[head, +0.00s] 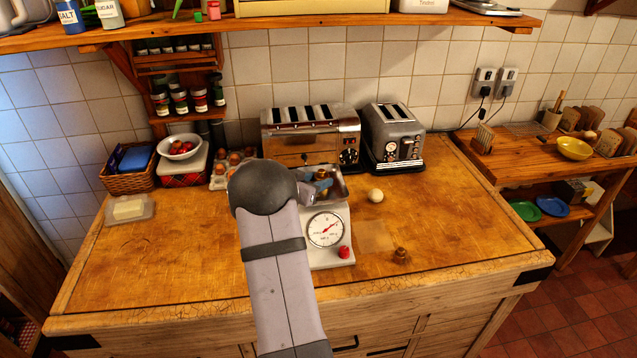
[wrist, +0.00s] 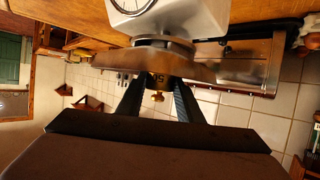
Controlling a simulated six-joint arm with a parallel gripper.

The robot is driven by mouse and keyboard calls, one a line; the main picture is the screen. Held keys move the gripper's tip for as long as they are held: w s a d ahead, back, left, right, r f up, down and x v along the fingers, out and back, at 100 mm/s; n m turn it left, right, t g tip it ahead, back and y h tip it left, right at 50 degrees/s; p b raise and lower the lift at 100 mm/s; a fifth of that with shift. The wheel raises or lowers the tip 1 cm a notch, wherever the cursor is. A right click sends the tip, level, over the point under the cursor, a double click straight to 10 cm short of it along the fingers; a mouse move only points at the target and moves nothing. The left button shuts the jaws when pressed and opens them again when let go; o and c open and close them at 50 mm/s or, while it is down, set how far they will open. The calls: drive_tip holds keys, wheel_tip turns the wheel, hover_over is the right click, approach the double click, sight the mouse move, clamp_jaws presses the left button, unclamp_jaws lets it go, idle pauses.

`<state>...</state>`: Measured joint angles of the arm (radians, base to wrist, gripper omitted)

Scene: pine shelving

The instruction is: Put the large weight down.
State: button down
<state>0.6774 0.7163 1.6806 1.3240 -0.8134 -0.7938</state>
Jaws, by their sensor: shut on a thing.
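The kitchen scale (head: 327,230) stands on the wooden counter, with a metal pan (head: 342,192) on top. The large weight (head: 323,174) shows at the pan, partly hidden by my gripper (head: 318,186). In the wrist view, which is upside down, my gripper's two dark fingers (wrist: 158,98) are shut on the weight (wrist: 157,78); its brass knob shows between them. The weight is at the pan (wrist: 110,66); I cannot tell whether it touches the pan's floor. A smaller brass weight (head: 401,257) stands on the counter to the right of the scale.
Two toasters (head: 310,125) (head: 394,135) stand behind the scale. A round pale object (head: 376,196) lies right of the pan. An egg tray (head: 220,176) and a butter dish (head: 130,209) are at left.

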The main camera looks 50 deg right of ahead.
sight(318, 179)
wheel_tip(318, 179, up, 9)
drive_tip(key=shift+r+b, duration=0.2)
drive_tip(key=shift+b, duration=0.15)
drive_tip(key=s+d+f+m+g+b, duration=0.1)
drive_tip(key=s+d+f+b, duration=0.35)
drive_tip(key=s, duration=0.45)
drive_tip(key=s+d+f+m+g+b, duration=0.1)
drive_tip(key=s+d+f+g+b, duration=0.1)
drive_tip(key=s+d+f+b, duration=0.5)
drive_tip(key=s+d+f+m+g+b, duration=0.1)
drive_tip(key=s+f, duration=0.3)
drive_tip(key=s, duration=0.6)
drive_tip(key=w+f+n+t, duration=0.1)
drive_tip(key=w+n+t, duration=0.1)
drive_tip(key=w, duration=0.5)
drive_tip(key=shift+d+f+n+t, duration=0.3)
drive_tip(key=shift+f+n+t, duration=0.1)
drive_tip(key=shift+t, duration=0.5)
drive_tip(key=shift+s, duration=0.1)
drive_tip(key=shift+f+b, duration=0.35)
drive_tip(key=shift+f, duration=2.75)
drive_tip(key=shift+f, duration=0.1)
